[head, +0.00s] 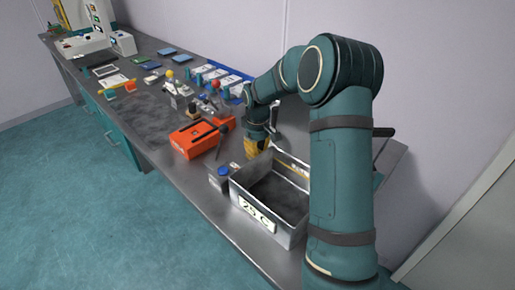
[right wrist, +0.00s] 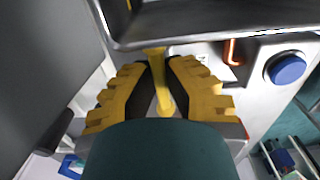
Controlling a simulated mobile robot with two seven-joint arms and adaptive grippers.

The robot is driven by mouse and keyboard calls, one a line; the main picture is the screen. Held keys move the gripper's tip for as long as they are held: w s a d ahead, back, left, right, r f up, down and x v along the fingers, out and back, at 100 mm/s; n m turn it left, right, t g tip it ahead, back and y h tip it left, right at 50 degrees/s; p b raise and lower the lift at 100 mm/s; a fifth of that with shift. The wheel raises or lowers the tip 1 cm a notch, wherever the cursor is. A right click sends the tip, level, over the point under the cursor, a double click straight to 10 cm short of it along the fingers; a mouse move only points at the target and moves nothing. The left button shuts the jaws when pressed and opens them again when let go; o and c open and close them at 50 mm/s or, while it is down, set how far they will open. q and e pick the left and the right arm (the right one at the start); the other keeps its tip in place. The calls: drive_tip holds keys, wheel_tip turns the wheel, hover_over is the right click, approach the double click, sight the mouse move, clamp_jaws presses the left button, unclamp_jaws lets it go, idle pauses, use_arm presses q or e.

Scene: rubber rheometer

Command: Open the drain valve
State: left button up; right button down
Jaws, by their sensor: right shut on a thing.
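The drain valve shows as a yellow lever (right wrist: 157,75) in the right wrist view, just below the rim of a metal bath (right wrist: 215,22). My right gripper (right wrist: 160,85) has its yellow fingers on both sides of the lever and is shut on it. In the head view my right gripper (head: 255,147) is low at the far left corner of the open bath (head: 247,208), which has a label on its front. The lever is hidden there. I cannot tell the lever's angle for sure. My left gripper is not in view.
A blue knob (right wrist: 286,68) and an orange hooked part (right wrist: 231,52) are right of the lever. An orange toolbox-like case (head: 196,138) lies left of the bath on the long bench. Blue bins (head: 215,78) stand by the wall. The floor on the left is clear.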

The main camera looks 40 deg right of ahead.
drive_tip(key=c, duration=1)
unclamp_jaws()
drive_tip(key=shift+f, duration=0.1)
wheel_tip(320, 180, up, 12)
drive_tip(key=shift+r, duration=0.1)
